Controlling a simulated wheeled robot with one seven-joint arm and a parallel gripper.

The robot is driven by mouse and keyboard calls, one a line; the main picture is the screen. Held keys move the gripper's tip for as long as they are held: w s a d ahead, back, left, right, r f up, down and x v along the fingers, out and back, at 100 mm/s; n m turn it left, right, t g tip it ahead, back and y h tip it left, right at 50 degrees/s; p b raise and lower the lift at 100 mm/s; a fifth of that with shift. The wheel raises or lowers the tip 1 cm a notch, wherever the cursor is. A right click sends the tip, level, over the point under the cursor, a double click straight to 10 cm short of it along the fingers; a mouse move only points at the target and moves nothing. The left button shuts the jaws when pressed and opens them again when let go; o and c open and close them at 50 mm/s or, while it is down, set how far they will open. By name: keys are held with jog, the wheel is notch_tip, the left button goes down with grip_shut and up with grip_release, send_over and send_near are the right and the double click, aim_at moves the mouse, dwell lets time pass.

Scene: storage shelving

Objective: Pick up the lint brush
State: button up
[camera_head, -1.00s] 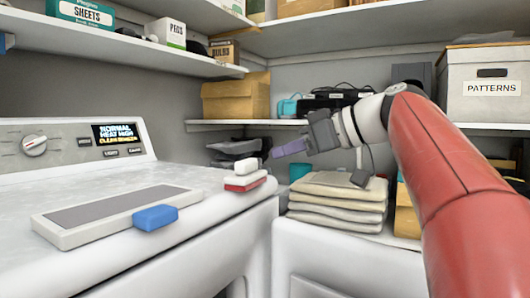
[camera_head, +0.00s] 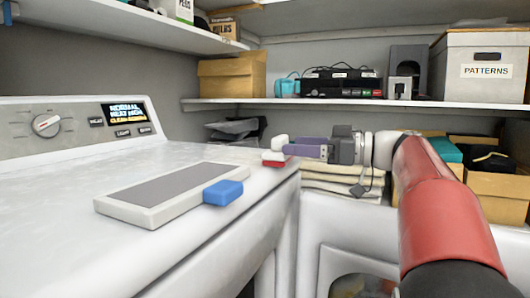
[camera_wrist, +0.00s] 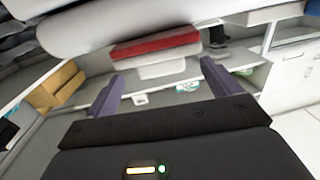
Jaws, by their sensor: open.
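The lint brush, with a red pad and a white handle part above it, sits at the rounded front corner of the white machine top. In the wrist view, the brush (camera_wrist: 156,45) appears upside down, straight ahead between my fingers. My gripper (camera_head: 292,149) is open, with purple fingers pointing left at about the brush's height. In the wrist view my gripper (camera_wrist: 160,88) has its fingers wide apart with nothing held. Whether a finger touches the brush cannot be told.
The control panel (camera_head: 85,127) stands behind. Folded towels (camera_head: 345,182) are beneath my gripper. A shelf (camera_head: 310,104) with boxes runs above.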

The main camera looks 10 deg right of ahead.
aim_at(272, 142)
jog(key=x, duration=0.7)
jog(key=shift+d+r+p, duration=0.1)
jog(key=shift+r+p, duration=0.05)
jog(key=shift+p, duration=0.25)
jog(key=c, duration=1.1)
